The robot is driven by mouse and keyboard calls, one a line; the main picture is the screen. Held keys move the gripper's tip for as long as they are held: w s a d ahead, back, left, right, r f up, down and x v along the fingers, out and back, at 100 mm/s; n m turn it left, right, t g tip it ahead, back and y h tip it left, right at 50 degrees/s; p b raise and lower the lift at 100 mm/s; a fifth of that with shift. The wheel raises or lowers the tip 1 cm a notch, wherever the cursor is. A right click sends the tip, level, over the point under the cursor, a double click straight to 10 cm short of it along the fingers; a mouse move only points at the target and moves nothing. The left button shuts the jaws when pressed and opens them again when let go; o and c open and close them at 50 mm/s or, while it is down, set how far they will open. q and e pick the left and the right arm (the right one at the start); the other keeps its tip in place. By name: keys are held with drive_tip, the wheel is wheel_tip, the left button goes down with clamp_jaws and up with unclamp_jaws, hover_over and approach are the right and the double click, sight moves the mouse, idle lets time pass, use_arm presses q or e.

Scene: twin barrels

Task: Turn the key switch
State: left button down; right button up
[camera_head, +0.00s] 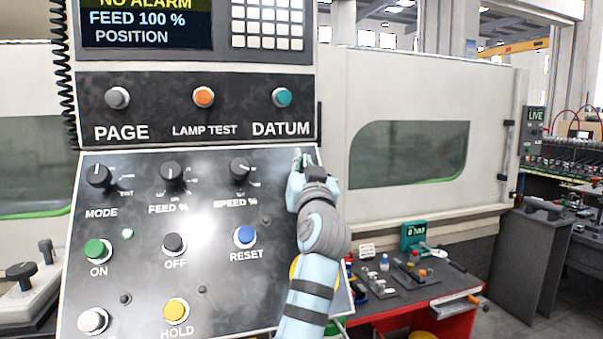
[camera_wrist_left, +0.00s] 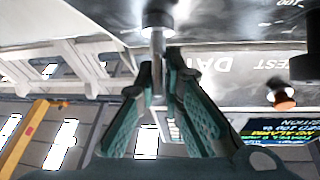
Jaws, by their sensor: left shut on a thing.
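My left gripper (camera_head: 300,160) is at the upper right corner of the sloped control panel (camera_head: 200,255), just below the DATUM label. In the left wrist view, my left gripper (camera_wrist_left: 159,75) is shut around a slim metal key (camera_wrist_left: 157,50). The key's shaft runs up to a dark round switch collar (camera_wrist_left: 159,17) on the panel. In the head view, my gripper and wrist hide the key switch. How far the key is turned cannot be told. My right gripper is not in view.
Knobs for MODE (camera_head: 99,174), FEED (camera_head: 172,173) and SPEED (camera_head: 240,168) stand left of my gripper. A teal DATUM button (camera_head: 282,97) sits just above it, and a blue RESET button (camera_head: 245,236) lower left. A red workbench (camera_head: 400,325) stands to the right.

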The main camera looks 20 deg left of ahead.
use_arm(q)
drive_tip(key=shift+w+f+n+g+y+b, duration=0.15)
drive_tip(key=shift+n+g+y+b, duration=0.55)
drive_tip(key=shift+n+y, duration=0.9)
drive_tip(key=c, duration=1.8)
unclamp_jaws()
drive_tip(key=shift+o, duration=0.2)
drive_tip(key=shift+w+f, duration=0.1)
drive_tip(key=shift+w, duration=0.15)
drive_tip(key=shift+r, duration=0.25)
wheel_tip(320, 180, up, 10)
drive_tip(key=shift+a+f, duration=0.1)
drive_tip(key=shift+f, duration=0.1)
drive_tip(key=shift+f, duration=0.1)
